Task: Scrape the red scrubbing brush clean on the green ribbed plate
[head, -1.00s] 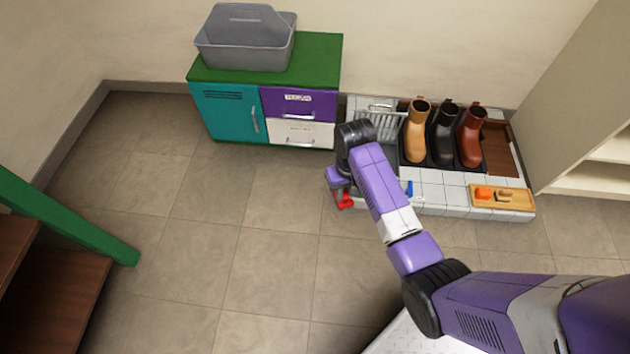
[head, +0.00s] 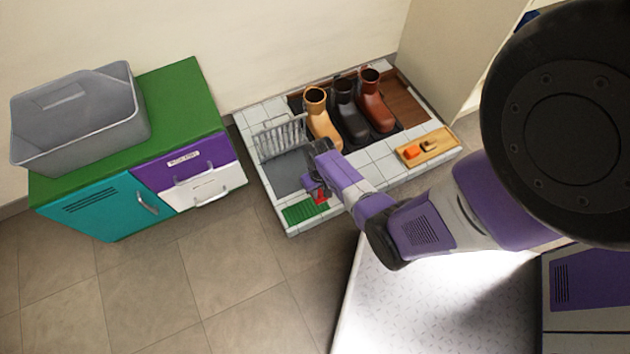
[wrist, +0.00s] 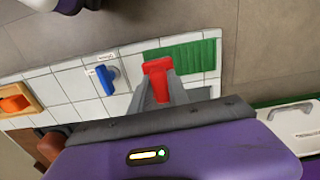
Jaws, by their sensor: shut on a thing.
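My gripper (head: 317,190) is shut on the red scrubbing brush (head: 321,198), over the front part of the tiled platform. In the wrist view the red brush (wrist: 158,72) sits between the two grey fingers of my gripper (wrist: 159,90). The green ribbed plate (head: 303,212) lies at the platform's front left corner, just left of the brush in the head view. In the wrist view the plate (wrist: 198,56) is right beside the brush, which overlaps its left end in the picture. I cannot tell whether they touch. The brush's bristles are not clearly seen.
Three boots, tan (head: 322,120), black (head: 350,112) and brown (head: 373,102), stand behind on the platform (head: 375,155). A wooden tray (head: 440,145) with orange items is at right. A blue-handled thing (wrist: 105,80) lies near the brush. A cabinet (head: 110,205) with a grey caddy (head: 80,120) stands left.

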